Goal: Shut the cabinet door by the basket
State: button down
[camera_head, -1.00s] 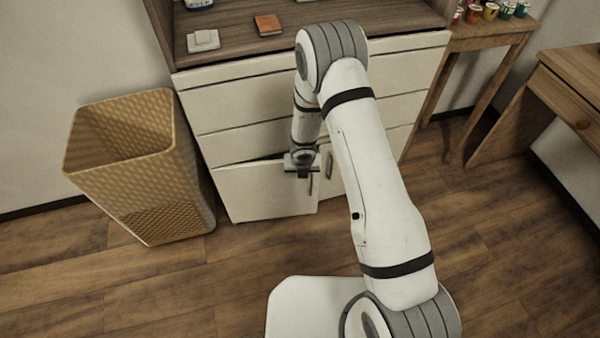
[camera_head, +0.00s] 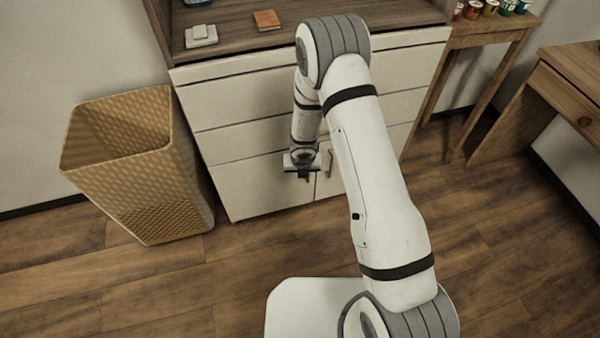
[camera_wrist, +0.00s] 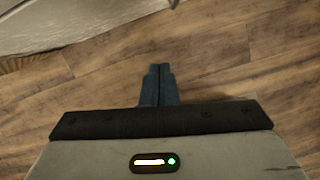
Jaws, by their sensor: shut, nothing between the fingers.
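The cabinet door by the basket (camera_head: 258,189) is the lower left door of the white cabinet. It looks flush with the cabinet front, with no dark gap along its top edge. My gripper (camera_head: 304,176) is at the door's upper right corner, near the handles; I cannot tell whether it touches the door. In the wrist view my gripper (camera_wrist: 159,75) has its two dark fingers together with nothing between them, above the wood floor. A pale surface (camera_wrist: 60,25) shows at the upper left there. My arm hides part of the cabinet front.
The woven basket (camera_head: 150,185) stands on the floor just left of the cabinet. Drawers (camera_head: 240,100) above the door are shut. A wooden side table (camera_head: 480,45) with small cups stands to the right. The floor (camera_head: 150,290) in front is clear.

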jog(key=s+d+p+v, duration=0.1)
jog(key=p+v, duration=0.4)
jog(key=v, duration=0.5)
jog(key=shift+s, duration=0.6)
jog(key=shift+d, duration=0.1)
jog(key=s+d+r+m+h+p, duration=0.1)
jog(key=d+r+m, duration=0.3)
jog(key=r+m, duration=0.3)
jog(key=d+r+m+t+h+p, duration=0.15)
jog(key=d+r+m, duration=0.25)
jog(key=r, duration=0.5)
jog(key=s+d+r+m+p, duration=0.1)
jog(key=d+r+m+p, duration=0.1)
jog(key=d+r+m, duration=0.35)
jog(key=s+r+m+g+y+p, duration=0.1)
jog(key=s+r+m+p, duration=0.3)
jog(key=s+r+m, duration=1.5)
jog(key=shift+s+d+r+m+g+y, duration=0.2)
jog(key=shift+d+r+m+g+y, duration=0.2)
jog(key=shift+r+m+y, duration=0.25)
